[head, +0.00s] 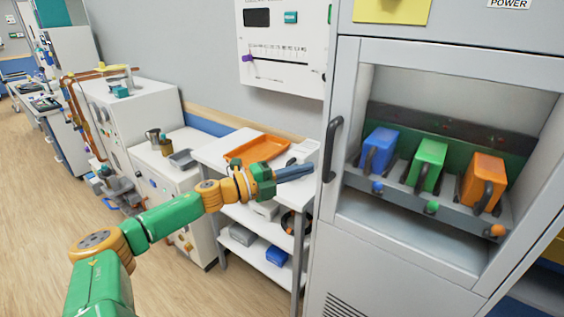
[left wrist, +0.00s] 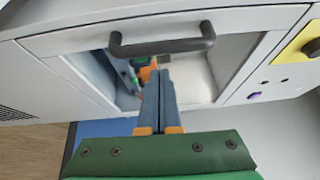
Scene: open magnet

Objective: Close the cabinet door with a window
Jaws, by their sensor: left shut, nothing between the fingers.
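The cabinet door with a window (head: 400,240) is on the grey cabinet at the right of the head view. Its frame surrounds the window, and it looks flush or nearly so; I cannot tell if a small gap remains. Its dark handle (head: 332,150) is on the left side of the frame, and the handle also shows in the left wrist view (left wrist: 160,46). My left gripper (head: 308,169) is shut and empty, its tips just left of the handle in the head view. In the wrist view its fingers (left wrist: 162,75) point towards the window, without visible contact. My right gripper is not in view.
Blue (head: 379,151), green (head: 428,165) and orange (head: 481,182) modules sit behind the window. A white shelf cart (head: 215,151) with an orange tray (head: 257,149) stands left of the cabinet, under my left forearm. A white panel (head: 285,75) hangs on the wall. Floor at left is clear.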

